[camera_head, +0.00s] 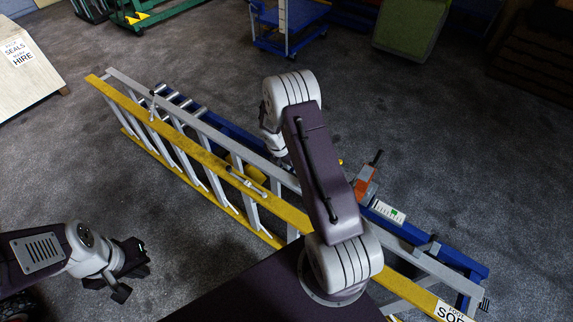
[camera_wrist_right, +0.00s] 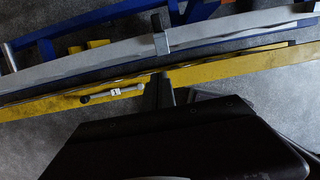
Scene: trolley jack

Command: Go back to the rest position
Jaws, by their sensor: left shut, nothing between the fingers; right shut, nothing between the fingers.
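My left gripper (camera_head: 124,272) is dark and low at the left in the head view, above bare floor. It is shut and empty, apart from everything. My right arm (camera_head: 322,165) reaches up the middle of the head view, and its own links hide its gripper there. In the right wrist view my right gripper (camera_wrist_right: 159,90) is shut and empty, pointing towards the yellow rail; I cannot tell its height above it. A silver tool with a white tag (camera_head: 245,182) lies along the yellow rail, and it also shows in the right wrist view (camera_wrist_right: 112,92).
A yellow and grey ladder-like frame (camera_head: 205,157) runs diagonally across the floor, with a blue roller frame (camera_head: 225,128) behind it. An orange-red device (camera_head: 367,184) stands on the right part. A blue trolley (camera_head: 290,28) is at the back.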

